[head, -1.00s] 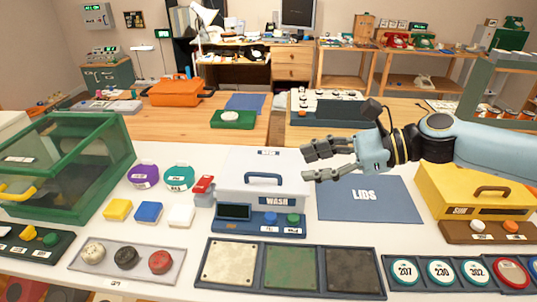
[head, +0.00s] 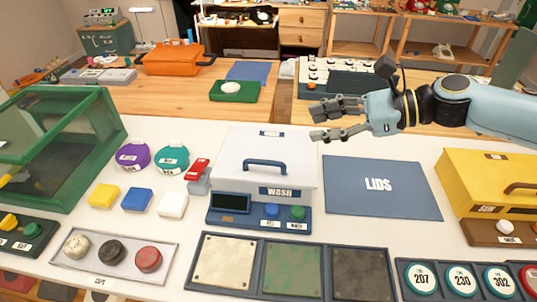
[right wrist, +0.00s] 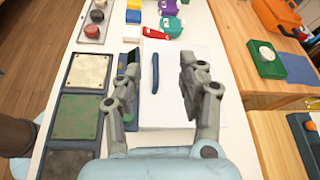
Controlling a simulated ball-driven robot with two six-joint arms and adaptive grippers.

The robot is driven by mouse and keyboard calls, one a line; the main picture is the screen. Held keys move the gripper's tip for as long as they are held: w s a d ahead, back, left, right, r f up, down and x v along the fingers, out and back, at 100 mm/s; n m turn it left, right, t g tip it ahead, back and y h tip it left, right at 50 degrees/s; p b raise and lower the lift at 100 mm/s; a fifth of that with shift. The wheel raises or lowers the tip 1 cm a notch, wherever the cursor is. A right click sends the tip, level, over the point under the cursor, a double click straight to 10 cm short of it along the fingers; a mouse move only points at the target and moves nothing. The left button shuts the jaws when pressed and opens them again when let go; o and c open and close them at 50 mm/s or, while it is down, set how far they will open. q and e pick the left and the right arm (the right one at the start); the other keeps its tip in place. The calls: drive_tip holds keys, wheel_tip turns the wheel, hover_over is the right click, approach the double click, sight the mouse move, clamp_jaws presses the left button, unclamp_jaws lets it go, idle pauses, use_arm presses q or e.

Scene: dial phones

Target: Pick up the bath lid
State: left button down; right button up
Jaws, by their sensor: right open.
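The bath is a white box marked WASH (head: 278,191), with a white lid (head: 300,150) on top. The lid has a dark blue handle (head: 264,164); it also shows in the right wrist view (right wrist: 155,72). My right gripper (head: 316,122) is open and empty, above and behind the right edge of the lid. In the right wrist view its two fingers (right wrist: 160,85) frame the lid and handle from above, apart from them. My left gripper is not in view.
A blue LIDS mat (head: 380,203) lies bare to the right of the bath. A yellow box (head: 490,170) stands farther right. A green glass case (head: 60,150) is at the left. Three square plates (head: 292,270) lie in front.

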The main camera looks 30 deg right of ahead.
drive_tip(key=f, duration=0.1)
drive_tip(key=b, duration=0.8)
approach(269, 162)
drive_tip(key=shift+s+d+r, duration=0.1)
drive_tip(key=shift+s+d, duration=0.2)
drive_tip(key=shift+s, duration=0.2)
drive_tip(key=shift+w, duration=0.1)
drive_tip(key=x, duration=1)
drive_tip(key=shift+w+r, duration=0.15)
drive_tip(key=shift+r, duration=0.05)
drive_tip(key=shift+w+a+f, duration=0.2)
drive_tip(key=shift+w+f, duration=0.05)
drive_tip(key=shift+s, duration=0.1)
